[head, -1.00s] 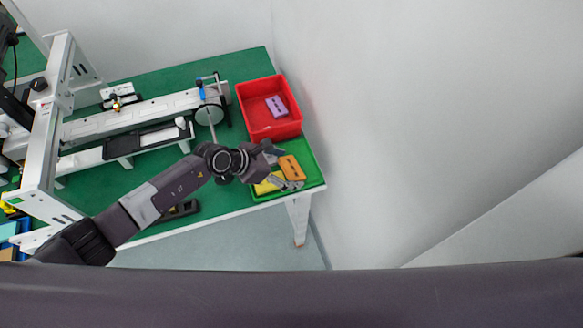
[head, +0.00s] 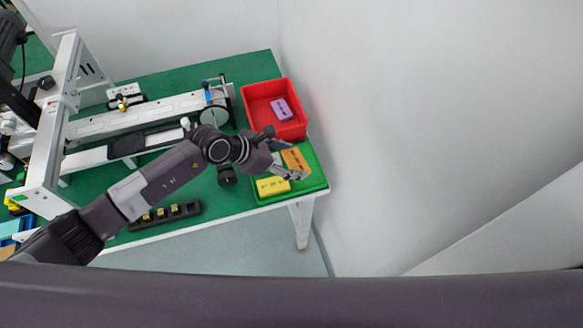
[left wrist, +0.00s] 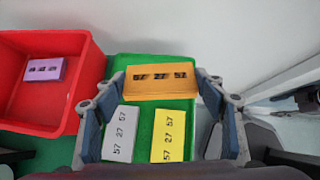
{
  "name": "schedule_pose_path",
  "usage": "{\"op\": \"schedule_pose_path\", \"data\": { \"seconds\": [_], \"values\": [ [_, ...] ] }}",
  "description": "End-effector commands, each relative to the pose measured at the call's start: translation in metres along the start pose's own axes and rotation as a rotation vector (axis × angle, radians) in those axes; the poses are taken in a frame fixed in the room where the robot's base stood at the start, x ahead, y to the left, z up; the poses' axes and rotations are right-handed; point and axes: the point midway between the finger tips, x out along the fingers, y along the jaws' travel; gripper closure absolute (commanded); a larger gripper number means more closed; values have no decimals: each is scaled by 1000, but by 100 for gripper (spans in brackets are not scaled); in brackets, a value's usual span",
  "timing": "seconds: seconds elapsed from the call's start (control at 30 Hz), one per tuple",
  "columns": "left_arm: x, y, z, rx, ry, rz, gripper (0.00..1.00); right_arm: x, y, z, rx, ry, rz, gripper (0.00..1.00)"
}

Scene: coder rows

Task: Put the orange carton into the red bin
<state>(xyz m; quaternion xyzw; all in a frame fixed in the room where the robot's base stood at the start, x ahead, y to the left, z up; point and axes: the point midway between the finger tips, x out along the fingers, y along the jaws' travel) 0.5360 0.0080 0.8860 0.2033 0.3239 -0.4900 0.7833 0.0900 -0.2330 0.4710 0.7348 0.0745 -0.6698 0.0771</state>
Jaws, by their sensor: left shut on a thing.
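The orange carton (head: 295,159) is between the fingers of my left gripper (head: 292,162), over the far part of the green tray (head: 316,184). In the left wrist view the carton (left wrist: 160,83) spans the gap between the fingertips (left wrist: 162,88), its printed side towards the camera. The left gripper is shut on it. Whether it is clear of the tray is hard to tell. The red bin (head: 263,91) stands just beyond the tray, open at the top, with a purple carton (head: 281,109) inside; the bin also shows at left in the wrist view (left wrist: 88,85). The right gripper is out of view.
A yellow carton (head: 272,186) and a grey carton (left wrist: 118,133) are in the green tray. A white rail machine (head: 150,113) fills the table's left side. A dark holder (head: 165,216) lies near the front edge. A wall is close on the right.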

Motion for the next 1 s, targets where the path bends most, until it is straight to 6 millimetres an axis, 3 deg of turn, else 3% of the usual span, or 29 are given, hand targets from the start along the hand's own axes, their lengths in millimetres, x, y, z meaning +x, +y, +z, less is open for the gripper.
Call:
{"op": "schedule_pose_path", "data": {
  "seconds": [0.23,0.5,0.7,1.0],
  "values": [
    [-46,1,47,5,-4,3,50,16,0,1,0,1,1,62],
    [-83,1,83,3,-1,1,50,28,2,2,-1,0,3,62],
    [-96,0,97,0,-1,0,50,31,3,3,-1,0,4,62],
    [-100,0,100,-2,1,-1,50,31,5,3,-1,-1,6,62]
  ]
}}
